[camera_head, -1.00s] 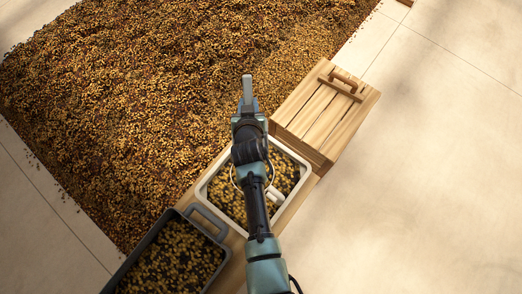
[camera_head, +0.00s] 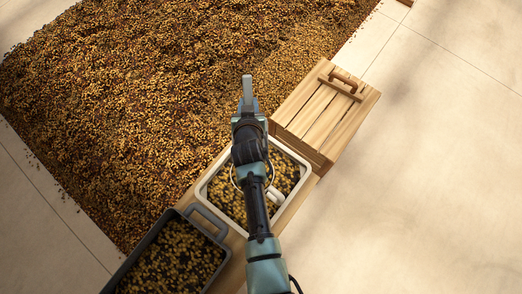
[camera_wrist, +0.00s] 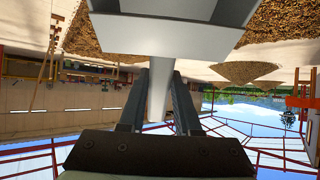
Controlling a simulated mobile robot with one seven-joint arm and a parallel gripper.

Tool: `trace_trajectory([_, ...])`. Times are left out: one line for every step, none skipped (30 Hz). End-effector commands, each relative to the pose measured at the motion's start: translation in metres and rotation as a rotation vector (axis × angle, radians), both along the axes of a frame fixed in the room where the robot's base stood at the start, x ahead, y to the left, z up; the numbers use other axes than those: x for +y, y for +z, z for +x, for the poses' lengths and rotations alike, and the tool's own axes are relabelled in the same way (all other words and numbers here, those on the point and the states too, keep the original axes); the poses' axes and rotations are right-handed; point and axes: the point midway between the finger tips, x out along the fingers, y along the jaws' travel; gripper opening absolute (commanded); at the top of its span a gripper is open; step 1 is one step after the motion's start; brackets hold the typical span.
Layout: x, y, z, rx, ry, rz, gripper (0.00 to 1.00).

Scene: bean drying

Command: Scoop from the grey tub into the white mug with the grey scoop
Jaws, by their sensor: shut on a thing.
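My gripper (camera_head: 247,112) is shut on the grey scoop (camera_head: 247,88). In the wrist view, its two dark fingers (camera_wrist: 159,80) close on the pale handle, with the scoop's head (camera_wrist: 165,38) beyond. I cannot see whether the scoop holds beans. The grey tub (camera_head: 207,231), with beans in it, is at the lower left of the head view, cut off by the frame. The white mug (camera_head: 275,195) appears to be within the white tub's outline. My arm hides most of it; part of its rim and its handle show.
A white tub (camera_head: 291,151) of beans is beneath my arm. A slatted wooden crate (camera_head: 310,112) with a handle stands to its right. A broad bed of beans (camera_head: 150,90) fills the upper left. The pale floor (camera_head: 440,170) at the right is clear.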

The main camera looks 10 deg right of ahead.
Motion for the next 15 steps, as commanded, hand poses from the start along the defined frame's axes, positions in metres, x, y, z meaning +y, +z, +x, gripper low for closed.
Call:
trace_trajectory([0.000, 0.001, 0.001, -0.002, 0.000, 0.000, 0.00])
trace_trajectory([0.000, 0.001, 0.001, -0.002, 0.000, 0.000, 0.00])
trace_trajectory([0.000, 0.001, 0.001, 0.000, 0.000, 0.000, 0.00])
trace_trajectory([0.000, 0.001, 0.002, 0.004, 0.000, 0.001, 0.00])
trace_trajectory([-0.001, 0.001, 0.004, 0.013, -0.001, 0.002, 0.00])
trace_trajectory([-0.002, 0.001, 0.007, 0.031, -0.001, 0.006, 0.00])
trace_trajectory([-0.002, 0.000, 0.010, 0.051, -0.002, 0.012, 0.00])
trace_trajectory([-0.003, -0.001, 0.013, 0.074, -0.001, 0.015, 0.00])
trace_trajectory([-0.004, -0.005, 0.018, 0.106, -0.002, 0.023, 0.00])
trace_trajectory([-0.005, -0.009, 0.021, 0.130, -0.001, 0.026, 0.00])
trace_trajectory([-0.005, -0.011, 0.023, 0.155, -0.002, 0.033, 0.00])
trace_trajectory([-0.006, -0.014, 0.026, 0.184, 0.000, 0.038, 0.00])
trace_trajectory([-0.006, -0.017, 0.029, 0.201, -0.001, 0.041, 0.00])
trace_trajectory([-0.006, -0.019, 0.030, 0.217, -0.001, 0.045, 0.00])
trace_trajectory([-0.007, -0.020, 0.032, 0.234, -0.001, 0.048, 0.00])
